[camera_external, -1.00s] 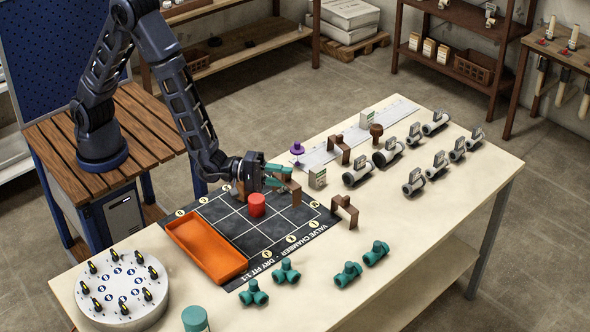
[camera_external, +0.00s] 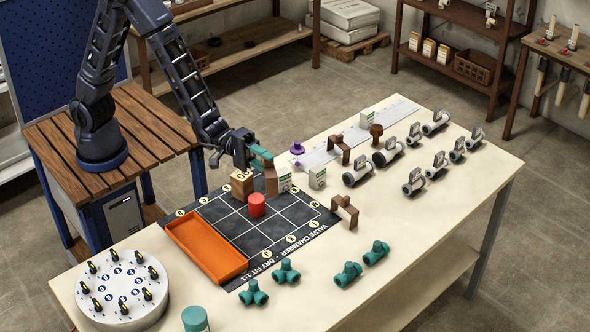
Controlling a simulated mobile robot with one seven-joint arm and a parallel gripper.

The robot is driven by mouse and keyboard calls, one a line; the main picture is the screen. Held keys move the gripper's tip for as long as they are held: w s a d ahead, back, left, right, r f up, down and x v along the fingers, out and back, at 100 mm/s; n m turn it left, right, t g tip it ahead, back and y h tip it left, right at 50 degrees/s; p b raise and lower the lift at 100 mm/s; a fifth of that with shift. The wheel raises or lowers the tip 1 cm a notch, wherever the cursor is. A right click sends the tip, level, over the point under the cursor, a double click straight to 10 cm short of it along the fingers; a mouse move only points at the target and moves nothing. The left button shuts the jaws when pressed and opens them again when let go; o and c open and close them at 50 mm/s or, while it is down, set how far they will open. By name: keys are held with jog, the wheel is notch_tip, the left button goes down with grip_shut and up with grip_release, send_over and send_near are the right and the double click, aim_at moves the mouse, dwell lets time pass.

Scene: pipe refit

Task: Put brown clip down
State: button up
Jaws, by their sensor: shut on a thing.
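My gripper (camera_external: 261,157), with teal fingers, is shut on a brown clip (camera_external: 271,181) near the back edge of the black grid mat (camera_external: 229,222). The clip hangs below the fingers, edge on to the camera. I cannot tell whether its lower end touches the surface. Two other brown clips stand on the table: one (camera_external: 345,210) at the right corner of the mat, one (camera_external: 339,148) on the pale strip behind.
A red cylinder (camera_external: 257,205) stands on the mat, beside an orange tray (camera_external: 206,248). Valves (camera_external: 412,181) and teal fittings (camera_external: 286,272) lie farther right and in front.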

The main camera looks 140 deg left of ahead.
jog(key=s+d+f+m+g+h, duration=0.1)
jog(key=s+d+m+g+h, duration=0.2)
jog(key=s+d+m+h, duration=0.45)
jog(key=s+d+f+m+g+h, duration=0.1)
jog(key=s+d+m+g+h, duration=0.35)
jog(key=s+h, duration=0.5)
jog(key=shift+t+y, duration=0.3)
jog(key=shift+t, duration=0.05)
jog(key=f, duration=2)
jog(key=shift+d, duration=0.2)
jog(key=o, duration=1)
jog(key=shift+c, duration=0.2)
jog(key=v, duration=1.2)
jog(key=shift+r, duration=0.15)
